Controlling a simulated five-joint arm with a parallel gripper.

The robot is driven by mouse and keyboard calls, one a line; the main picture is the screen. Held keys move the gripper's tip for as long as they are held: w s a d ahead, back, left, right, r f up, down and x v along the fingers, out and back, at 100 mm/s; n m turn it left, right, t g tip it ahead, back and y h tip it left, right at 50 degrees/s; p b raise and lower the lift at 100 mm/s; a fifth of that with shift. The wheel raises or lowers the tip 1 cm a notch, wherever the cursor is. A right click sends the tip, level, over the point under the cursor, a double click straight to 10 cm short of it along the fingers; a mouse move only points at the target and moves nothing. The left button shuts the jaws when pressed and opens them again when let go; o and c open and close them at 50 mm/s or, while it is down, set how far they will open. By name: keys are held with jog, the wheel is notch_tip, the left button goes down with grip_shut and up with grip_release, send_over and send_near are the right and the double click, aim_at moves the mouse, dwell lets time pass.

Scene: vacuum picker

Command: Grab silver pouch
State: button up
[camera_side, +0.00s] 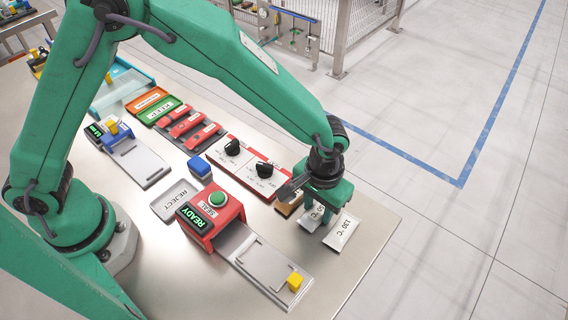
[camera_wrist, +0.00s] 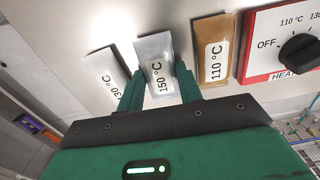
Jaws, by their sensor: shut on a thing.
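The silver pouch (camera_wrist: 157,52), labelled 150 °C, lies between the two fingers of my gripper (camera_wrist: 158,74) in the wrist view. The fingers are shut on its sides. In the side view my gripper (camera_side: 318,206) is low at the table's right end, and the silver pouch (camera_side: 311,220) is partly hidden under it. I cannot tell whether the pouch is lifted off the table. A white pouch (camera_side: 342,233) labelled 130 °C lies to its right in the side view, close by. A brown pouch (camera_wrist: 213,48) labelled 110 °C lies on its other side.
A heat control panel (camera_side: 250,172) with black knobs stands beside the brown pouch. A REJECT tray (camera_side: 176,198) lies left. The table's right front corner is bare.

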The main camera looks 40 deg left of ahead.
aim_at(317, 213)
jog(key=shift+r, duration=0.6)
jog(key=r, duration=0.3)
jog(key=shift+s+d+r, duration=0.1)
jog(key=shift+s+d, duration=0.05)
jog(key=shift+s, duration=0.2)
jog(key=s+d+r, duration=0.3)
jog(key=s+r, duration=0.3)
jog(key=s, duration=0.4)
jog(key=shift+s+d+r, duration=0.2)
jog(key=shift+d, duration=0.05)
